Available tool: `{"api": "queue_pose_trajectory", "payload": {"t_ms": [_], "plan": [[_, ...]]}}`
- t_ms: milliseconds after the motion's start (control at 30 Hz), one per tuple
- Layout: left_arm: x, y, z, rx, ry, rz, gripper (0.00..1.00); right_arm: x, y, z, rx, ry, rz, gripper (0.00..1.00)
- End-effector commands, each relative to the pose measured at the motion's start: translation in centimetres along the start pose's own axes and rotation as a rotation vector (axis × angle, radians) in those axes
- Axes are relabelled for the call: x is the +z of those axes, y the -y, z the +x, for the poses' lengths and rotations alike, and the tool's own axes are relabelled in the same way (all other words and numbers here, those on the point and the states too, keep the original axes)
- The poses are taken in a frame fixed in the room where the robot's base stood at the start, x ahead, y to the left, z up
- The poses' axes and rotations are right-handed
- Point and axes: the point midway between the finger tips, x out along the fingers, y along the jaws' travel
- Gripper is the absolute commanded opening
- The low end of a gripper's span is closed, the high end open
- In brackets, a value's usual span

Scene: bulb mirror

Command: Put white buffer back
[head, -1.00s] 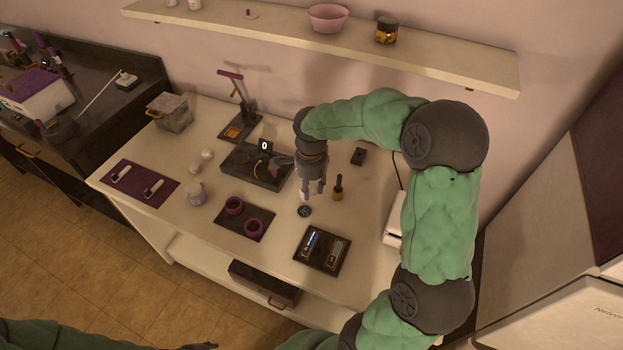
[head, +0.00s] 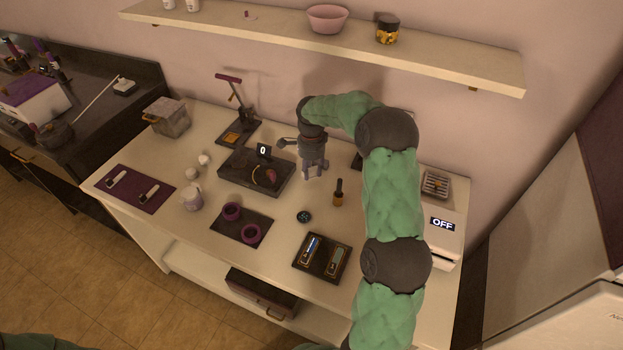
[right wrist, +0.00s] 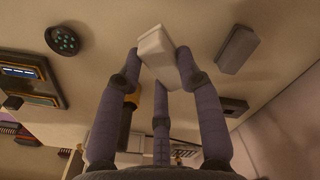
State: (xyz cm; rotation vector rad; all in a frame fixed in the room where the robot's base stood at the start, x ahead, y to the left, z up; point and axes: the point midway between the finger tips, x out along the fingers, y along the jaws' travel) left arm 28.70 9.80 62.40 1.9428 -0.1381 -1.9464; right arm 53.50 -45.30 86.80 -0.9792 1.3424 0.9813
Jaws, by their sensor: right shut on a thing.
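My right gripper (head: 314,170) is above the white table, behind the small round dark disc (head: 304,217) and left of the small bottle (head: 339,192). In the right wrist view its fingers (right wrist: 157,65) are shut on a white block (right wrist: 154,44), which I take for the white buffer. The block is tilted between the fingertips, and its lower part is hidden by them. In the head view the block is hard to make out. A separate grey block (right wrist: 237,50) lies on the table in the wrist view. My left gripper is out of view.
A black stand reading 0 (head: 232,176) is left of the gripper. A tray with two purple rings (head: 226,230) and a dark tray with two devices (head: 300,266) are in front. A white machine reading OFF (head: 435,245) is at right. A shelf (head: 440,58) hangs behind.

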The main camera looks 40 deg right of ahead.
Motion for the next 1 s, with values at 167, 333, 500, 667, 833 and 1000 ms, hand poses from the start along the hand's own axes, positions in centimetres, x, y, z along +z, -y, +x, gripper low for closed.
{"api": "queue_pose_trajectory", "payload": {"t_ms": [167,333,500,667,833,1000], "plan": [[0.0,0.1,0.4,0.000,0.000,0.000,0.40,-0.3,0.8,1.0,-0.001,0.000,0.000,0.10],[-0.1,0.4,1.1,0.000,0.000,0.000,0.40,-0.5,1.3,2.4,0.000,0.000,-0.001,0.10],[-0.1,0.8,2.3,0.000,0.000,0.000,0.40,-0.5,1.3,4.6,-0.001,0.000,0.000,0.10],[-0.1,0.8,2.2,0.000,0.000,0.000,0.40,-0.5,1.3,4.5,-0.002,0.000,0.000,0.10],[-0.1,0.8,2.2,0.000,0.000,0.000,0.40,-0.5,1.3,4.7,-0.001,0.000,0.000,0.10],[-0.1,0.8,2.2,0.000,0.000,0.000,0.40,-0.5,1.3,4.9,-0.001,0.000,0.000,0.59]]}}
